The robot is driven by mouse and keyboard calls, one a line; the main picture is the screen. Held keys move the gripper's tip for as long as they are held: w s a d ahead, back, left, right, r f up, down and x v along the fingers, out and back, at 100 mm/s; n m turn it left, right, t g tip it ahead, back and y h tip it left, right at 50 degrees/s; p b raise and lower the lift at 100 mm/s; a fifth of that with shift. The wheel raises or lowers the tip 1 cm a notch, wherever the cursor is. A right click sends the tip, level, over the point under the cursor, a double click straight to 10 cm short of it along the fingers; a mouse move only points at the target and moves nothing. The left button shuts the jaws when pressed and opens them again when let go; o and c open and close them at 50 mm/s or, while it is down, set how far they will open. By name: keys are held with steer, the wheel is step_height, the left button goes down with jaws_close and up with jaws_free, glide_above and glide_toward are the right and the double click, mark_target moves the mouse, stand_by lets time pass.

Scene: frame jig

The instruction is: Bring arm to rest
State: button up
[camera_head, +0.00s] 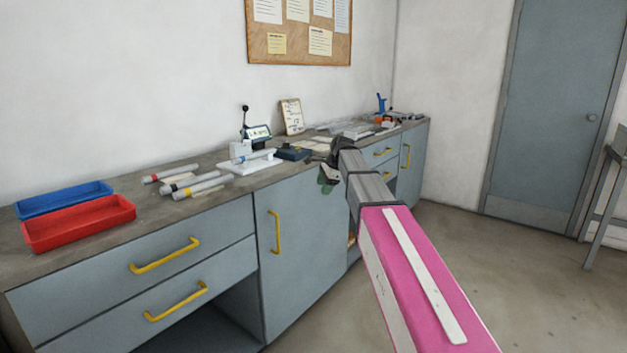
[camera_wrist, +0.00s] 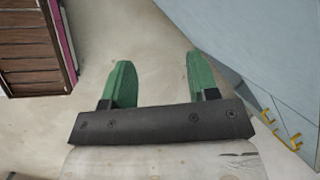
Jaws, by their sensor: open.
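My gripper (camera_wrist: 160,80) is open and empty in the wrist view, with its two green fingers apart over bare floor. In the head view my gripper (camera_head: 327,178) is small and partly hidden by the arm, just in front of the counter's front edge. My arm, with a pink and white section, reaches from the lower right toward the counter.
The grey counter (camera_head: 60,262) bears a red tray (camera_head: 80,228), a blue tray (camera_head: 60,200), several tubes (camera_head: 190,184) and a white lever device (camera_head: 248,158). Yellow handles (camera_head: 165,255) stick out in front. Open floor (camera_head: 540,275) lies right, before a door (camera_head: 550,110).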

steer(key=s+d+f+n+h, duration=0.1)
steer(key=s+d+f+n, duration=0.3)
steer(key=s+f, duration=0.6)
steer(key=s+d+f+n+g+h, duration=0.1)
steer(key=s+d+f+n, duration=0.4)
steer(key=s+f, duration=0.5)
steer(key=s+d+f+n+g+h, duration=0.1)
steer(key=s+d+f+n, duration=0.4)
steer(key=s+f, duration=0.6)
steer(key=shift+d+f+h, duration=0.15)
steer(key=shift+d+h, duration=0.25)
steer(key=shift+h, duration=0.2)
